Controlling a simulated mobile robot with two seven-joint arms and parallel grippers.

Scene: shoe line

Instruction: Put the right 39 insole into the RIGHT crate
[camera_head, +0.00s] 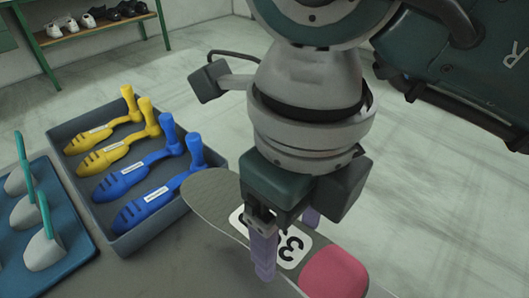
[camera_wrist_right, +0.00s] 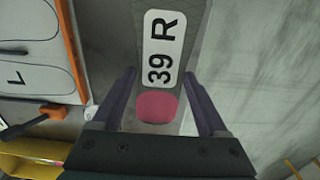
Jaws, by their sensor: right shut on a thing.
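The grey 39 R insole (camera_head: 211,196) has a white label and a pink heel patch. It lies lengthwise between the two purple fingers of my right gripper (camera_head: 286,236), which is shut on it near the label. The wrist view shows the insole (camera_wrist_right: 158,72) with "39 R" readable and the pink patch close to the gripper (camera_wrist_right: 160,100). Its height above the grey surface is hard to tell. I cannot make out a crate marked RIGHT in either view. My left gripper is not in view.
A blue board (camera_head: 76,273) with grey-and-teal pieces is at far left. The wrist view shows a white outline board (camera_wrist_right: 28,68) marked L and an orange-handled tool (camera_wrist_right: 48,114). A shoe rack (camera_head: 100,27) stands behind.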

